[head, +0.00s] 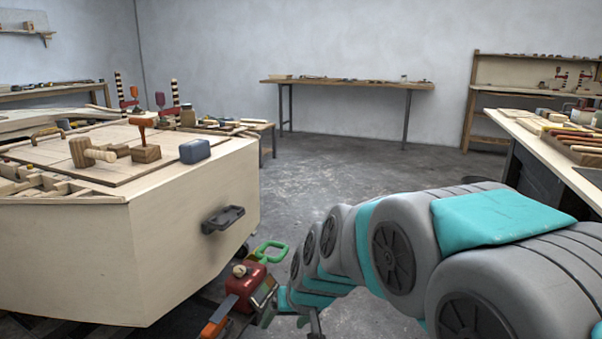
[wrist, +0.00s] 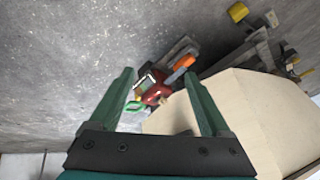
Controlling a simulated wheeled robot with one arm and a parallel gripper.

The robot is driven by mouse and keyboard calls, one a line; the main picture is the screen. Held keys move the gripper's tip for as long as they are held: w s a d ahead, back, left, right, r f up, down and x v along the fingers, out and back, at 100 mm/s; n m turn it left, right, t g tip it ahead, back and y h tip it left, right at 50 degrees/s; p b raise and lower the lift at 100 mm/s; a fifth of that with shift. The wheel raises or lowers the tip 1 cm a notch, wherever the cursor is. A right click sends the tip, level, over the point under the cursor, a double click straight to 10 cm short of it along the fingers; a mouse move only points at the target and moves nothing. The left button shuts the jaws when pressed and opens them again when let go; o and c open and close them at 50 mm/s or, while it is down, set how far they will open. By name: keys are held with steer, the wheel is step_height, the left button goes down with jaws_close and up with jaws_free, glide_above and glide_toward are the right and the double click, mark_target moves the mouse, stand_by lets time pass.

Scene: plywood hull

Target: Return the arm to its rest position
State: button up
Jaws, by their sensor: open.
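My arm reaches forward and down from the right side of the head view. My gripper (head: 291,321) is low in that view, partly cut off by the bottom edge, just right of a red tool (head: 246,281) with a green handle (head: 271,250). In the wrist view my gripper (wrist: 159,73) shows two green fingers spread apart with nothing held between them. The red tool (wrist: 154,94) shows beyond the fingers, with its green part (wrist: 135,106) near the left finger. I cannot tell how far the fingertips are from it.
A workbench (head: 560,150) is at the right. Open concrete floor (head: 330,175) lies between, toward the back table (head: 350,83).

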steer(key=s+d+g+h, duration=0.1)
steer(key=s+d+g, duration=0.1)
steer(key=s+d, duration=0.4)
steer(key=s+d+m+g+h, duration=0.1)
steer(key=s+d, duration=0.5)
steer(key=s, duration=0.7)
steer(key=s+d+f+m+g+h, duration=0.1)
steer(key=s+d+g, duration=0.2)
steer(key=s+d, duration=0.3)
steer(key=s, duration=0.4)
steer(key=shift+h, duration=0.3)
steer(key=shift+d, duration=0.1)
